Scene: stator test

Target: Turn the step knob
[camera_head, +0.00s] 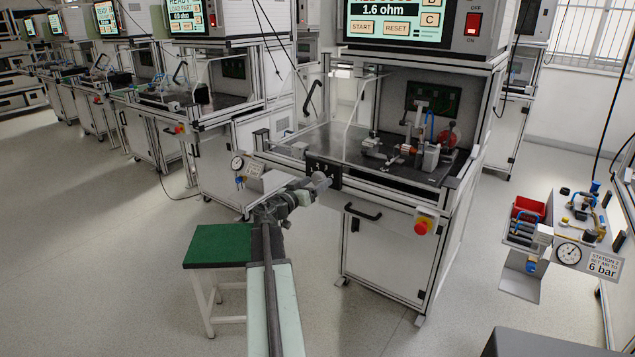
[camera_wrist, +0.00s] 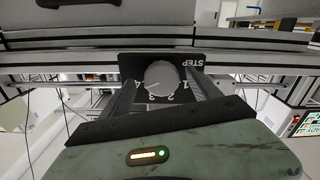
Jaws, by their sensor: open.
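The step knob (camera_wrist: 159,75) is a round grey dial on a black plate (camera_wrist: 184,60) marked STEP, with the numbers 1 to 4 around it. In the wrist view my gripper (camera_wrist: 161,92) is open, with one dark finger to the left of the knob and one to the right. Gaps show between the fingers and the knob, and I cannot tell if either touches it. Which number the knob points at is not clear. In the head view the knob (camera_head: 321,181) sits on the front rail of the test bench, and my gripper (camera_head: 303,193) is right in front of it.
The test bench (camera_head: 385,240) has a screen reading 1.6 ohm (camera_head: 397,14) above and a fixture (camera_head: 425,150) on its deck. A red emergency button (camera_head: 422,227) is lower right of the knob. A green-topped stool (camera_head: 219,244) stands left of my arm. Floor is open at left.

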